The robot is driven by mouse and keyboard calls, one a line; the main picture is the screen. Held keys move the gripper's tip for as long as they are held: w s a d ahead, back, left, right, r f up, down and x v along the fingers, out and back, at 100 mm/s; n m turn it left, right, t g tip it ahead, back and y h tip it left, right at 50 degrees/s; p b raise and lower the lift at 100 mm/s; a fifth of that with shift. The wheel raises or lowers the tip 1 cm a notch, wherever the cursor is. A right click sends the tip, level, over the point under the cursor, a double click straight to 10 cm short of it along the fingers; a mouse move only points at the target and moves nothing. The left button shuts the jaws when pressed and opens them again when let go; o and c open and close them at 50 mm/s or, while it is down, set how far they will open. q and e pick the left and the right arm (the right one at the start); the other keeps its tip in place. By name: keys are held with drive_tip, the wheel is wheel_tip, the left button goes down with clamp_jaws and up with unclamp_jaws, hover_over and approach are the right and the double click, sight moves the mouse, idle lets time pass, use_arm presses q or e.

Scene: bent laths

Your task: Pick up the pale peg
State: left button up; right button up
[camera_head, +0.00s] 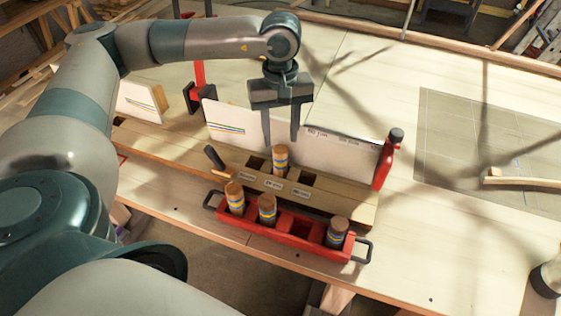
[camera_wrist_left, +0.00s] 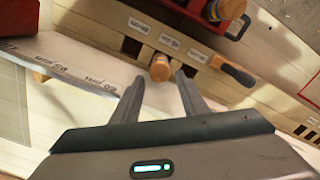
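One wooden peg (camera_head: 280,160) with blue and yellow bands stands upright in a hole of the wooden rack (camera_head: 335,200). In the left wrist view its round brown end (camera_wrist_left: 160,68) shows between my fingertips. My left gripper (camera_head: 281,142) points down over this peg, open, its fingers apart on either side of the top; I cannot tell whether they touch it. Three similar banded pegs stand in the red tray (camera_head: 290,235): two at left (camera_head: 235,197) (camera_head: 267,208), one at right (camera_head: 338,232). Which peg counts as pale is unclear. My right gripper is out of view.
A white lettered board (camera_head: 335,148) stands behind the rack, with a red clamp (camera_head: 387,165) at its right end. A dark-handled tool (camera_head: 214,157) sticks up left of the peg. A wooden piece (camera_head: 520,178) lies on the grey mat (camera_head: 450,130) at right.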

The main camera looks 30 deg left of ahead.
sight(281, 149)
use_arm(q)
drive_tip(key=shift+f, duration=0.55)
drive_tip(key=shift+f+p, duration=0.9)
drive_tip(key=shift+f, duration=1.45)
clamp_jaws()
drive_tip(key=shift+r, duration=0.15)
